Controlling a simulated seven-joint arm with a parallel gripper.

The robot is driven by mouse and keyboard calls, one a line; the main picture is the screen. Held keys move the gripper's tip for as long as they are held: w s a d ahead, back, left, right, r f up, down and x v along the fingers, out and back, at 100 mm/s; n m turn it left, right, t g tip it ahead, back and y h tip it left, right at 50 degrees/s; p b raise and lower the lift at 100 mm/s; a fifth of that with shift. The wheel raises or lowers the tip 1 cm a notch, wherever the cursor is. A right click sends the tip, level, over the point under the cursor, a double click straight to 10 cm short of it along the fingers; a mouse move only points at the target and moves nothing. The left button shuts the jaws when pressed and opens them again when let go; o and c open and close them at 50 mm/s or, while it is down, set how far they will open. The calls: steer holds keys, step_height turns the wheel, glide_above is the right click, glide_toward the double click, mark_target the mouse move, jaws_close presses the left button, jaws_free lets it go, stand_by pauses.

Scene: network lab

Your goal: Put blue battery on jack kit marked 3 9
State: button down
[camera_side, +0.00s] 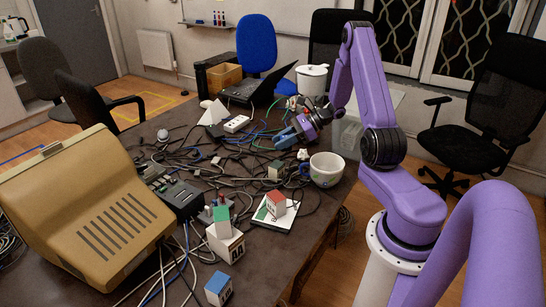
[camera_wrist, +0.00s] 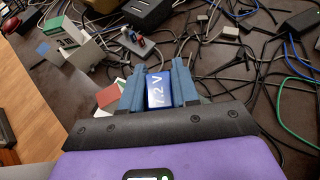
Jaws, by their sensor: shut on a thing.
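My gripper (camera_side: 300,129) is shut on a blue battery (camera_wrist: 159,90), held above the cable-strewn table between the two blue fingers (camera_wrist: 158,78) in the wrist view. White lettering on its face looks like "7.2 V". In the side view the blue fingers and battery blend together. I cannot read a "3 9" mark anywhere, so I cannot tell which thing is the jack kit. A small grey piece with red posts (camera_wrist: 137,42) lies beyond the fingers in the wrist view. A white box (camera_side: 226,244) carries a green-topped block (camera_side: 222,221) in the side view.
A red-topped block (camera_side: 276,203) sits on a white and green board (camera_side: 287,222). A blue-topped block (camera_side: 218,289) is at the front edge. A white mug (camera_side: 326,170) stands near my arm. A beige monitor (camera_side: 85,215) fills the left. Tangled cables cover the middle.

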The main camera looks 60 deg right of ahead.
glide_above(273, 165)
step_height(273, 165, down, 6)
steer(key=shift+f, duration=1.75)
steer(key=shift+f, duration=0.15)
steer(key=c, duration=0.8)
jaws_free()
steer(key=shift+c, duration=0.2)
